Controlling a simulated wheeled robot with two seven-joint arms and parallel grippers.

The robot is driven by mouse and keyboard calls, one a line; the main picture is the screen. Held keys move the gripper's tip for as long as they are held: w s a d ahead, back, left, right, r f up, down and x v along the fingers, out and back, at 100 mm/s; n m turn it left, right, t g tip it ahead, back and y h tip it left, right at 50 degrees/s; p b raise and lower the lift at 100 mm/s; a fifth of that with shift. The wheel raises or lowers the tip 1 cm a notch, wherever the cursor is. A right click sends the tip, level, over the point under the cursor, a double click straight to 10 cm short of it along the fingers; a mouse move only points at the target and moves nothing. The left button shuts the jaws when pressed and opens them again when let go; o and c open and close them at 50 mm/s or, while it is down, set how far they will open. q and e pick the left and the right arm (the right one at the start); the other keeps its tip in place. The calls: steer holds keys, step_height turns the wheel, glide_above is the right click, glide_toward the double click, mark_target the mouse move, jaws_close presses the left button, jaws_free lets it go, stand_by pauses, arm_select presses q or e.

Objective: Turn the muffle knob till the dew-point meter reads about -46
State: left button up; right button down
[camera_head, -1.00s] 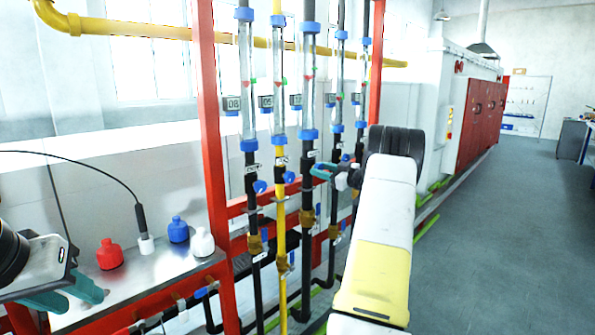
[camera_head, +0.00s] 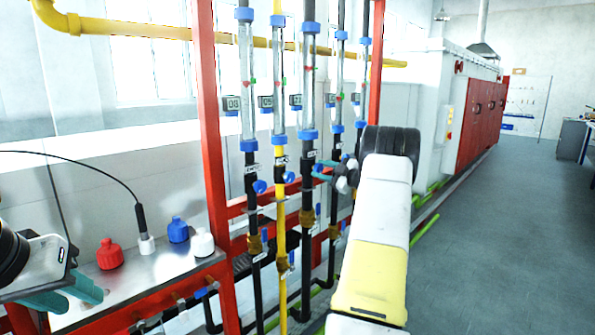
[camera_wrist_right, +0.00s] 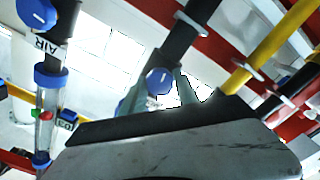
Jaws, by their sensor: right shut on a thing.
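My right gripper (camera_wrist_right: 160,88) is shut on a round blue knob (camera_wrist_right: 160,80) on a dark pipe in the right wrist view. In the head view my right gripper (camera_head: 326,174) is at the right-hand pipes, its arm hiding part of them. I cannot read a muffle label on the held knob's pipe. Small grey digital readouts (camera_head: 232,103) sit beside the flow tubes, their digits too small to read surely. I cannot pick out the dew-point meter. My left gripper (camera_head: 75,294) is at the lower left, open and empty.
Other blue knobs (camera_head: 260,187) sit on neighbouring pipes, close to the right gripper. A red frame (camera_head: 212,130) stands around the pipes. The floor at right is clear.

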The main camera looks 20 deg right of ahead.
steer(key=c, duration=0.9)
jaws_free()
steer(key=v, duration=0.7)
steer(key=shift+s, duration=0.35)
steer(key=shift+d, duration=0.1)
